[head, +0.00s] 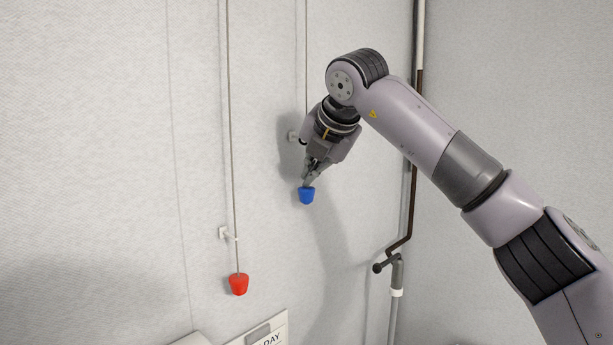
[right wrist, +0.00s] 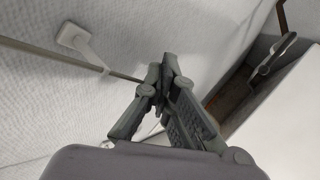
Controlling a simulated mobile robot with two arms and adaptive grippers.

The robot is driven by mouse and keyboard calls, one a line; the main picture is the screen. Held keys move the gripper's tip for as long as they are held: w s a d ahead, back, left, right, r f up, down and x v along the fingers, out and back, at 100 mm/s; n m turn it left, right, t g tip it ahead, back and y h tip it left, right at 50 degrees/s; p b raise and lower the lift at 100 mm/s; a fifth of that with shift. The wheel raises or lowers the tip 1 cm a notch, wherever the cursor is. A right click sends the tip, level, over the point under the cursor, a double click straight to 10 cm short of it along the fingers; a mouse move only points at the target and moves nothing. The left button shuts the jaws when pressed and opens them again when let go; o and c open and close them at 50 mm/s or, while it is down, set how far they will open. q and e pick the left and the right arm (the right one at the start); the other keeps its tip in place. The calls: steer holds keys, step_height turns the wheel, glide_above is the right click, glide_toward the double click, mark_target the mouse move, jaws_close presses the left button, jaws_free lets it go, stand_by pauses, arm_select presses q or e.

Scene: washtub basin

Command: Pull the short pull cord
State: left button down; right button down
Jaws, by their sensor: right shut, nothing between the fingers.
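Two pull cords hang along the wall. The short pull cord (head: 306,55) ends in a blue knob (head: 306,195), and the longer cord (head: 231,120) ends in a red knob (head: 239,284) lower on the left. My right gripper (head: 309,180) points down just above the blue knob, its fingers shut and empty. I cannot tell whether they touch the cord or knob. In the right wrist view, a cord (right wrist: 40,52) runs from the left behind the closed fingertips (right wrist: 168,68); the blue knob is not visible there. My left gripper is not in view.
A white wall bracket (right wrist: 78,38) guides the cord in the right wrist view; another bracket (head: 224,233) sits by the longer cord. Pipes with a dark valve handle (head: 379,267) stand at the wall corner.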

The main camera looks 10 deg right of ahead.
mark_target(311, 187)
stand_by(0.3)
steer(key=shift+r+p, duration=1.65)
steer(key=shift+r, duration=0.35)
step_height(311, 187, up, 5)
steer(key=p, duration=0.4)
